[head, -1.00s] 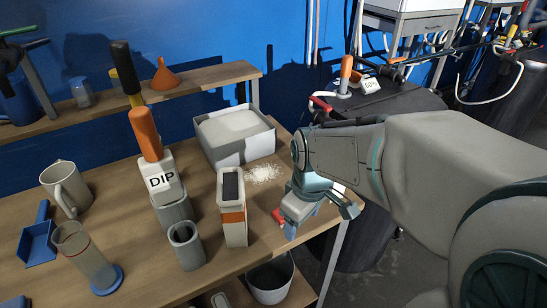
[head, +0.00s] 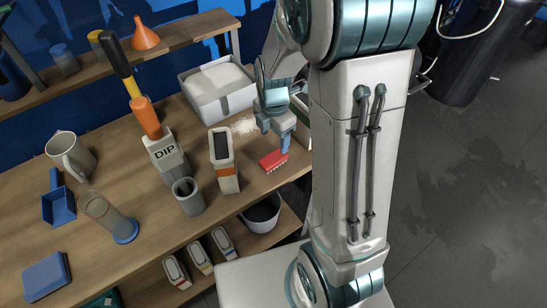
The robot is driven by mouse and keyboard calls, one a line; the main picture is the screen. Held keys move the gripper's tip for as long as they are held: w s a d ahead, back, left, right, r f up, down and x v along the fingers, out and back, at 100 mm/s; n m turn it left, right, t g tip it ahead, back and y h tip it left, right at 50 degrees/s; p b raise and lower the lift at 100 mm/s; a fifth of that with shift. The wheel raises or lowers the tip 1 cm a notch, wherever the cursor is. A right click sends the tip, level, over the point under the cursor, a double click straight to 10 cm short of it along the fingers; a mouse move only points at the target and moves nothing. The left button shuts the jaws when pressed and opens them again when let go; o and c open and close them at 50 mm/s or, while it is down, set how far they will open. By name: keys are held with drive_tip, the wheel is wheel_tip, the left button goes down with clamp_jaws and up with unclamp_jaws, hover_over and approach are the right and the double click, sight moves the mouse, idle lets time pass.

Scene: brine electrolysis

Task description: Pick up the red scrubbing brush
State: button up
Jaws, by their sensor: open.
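The red scrubbing brush (head: 272,162) lies on the wooden workbench (head: 130,158) near its right front edge, right of the grey box with the orange band. My gripper (head: 276,136) is just behind and above the brush, pointing down. Its jaws are open, with nothing between them that I can see. A blue fingertip overlaps the brush's right end in the picture; I cannot tell whether it touches. The rest of the brush shows clearly.
Left of the brush stand the grey box with an orange band (head: 224,172), a grey cup (head: 188,197) and the DIP holder (head: 168,157). A tray of white powder (head: 217,97) is behind, with spilled powder beside it. A bucket (head: 262,213) sits below the bench edge.

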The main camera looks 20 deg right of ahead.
sight(274, 157)
drive_tip(key=shift+w+f+p, duration=0.1)
drive_tip(key=shift+f+p, duration=0.45)
drive_tip(key=shift+f, duration=4.6)
drive_tip(key=c, duration=1.1)
drive_tip(key=shift+r, duration=0.1)
wheel_tip(274, 157, up, 10)
drive_tip(key=shift+f+b, duration=0.1)
drive_tip(key=shift+b, duration=0.25)
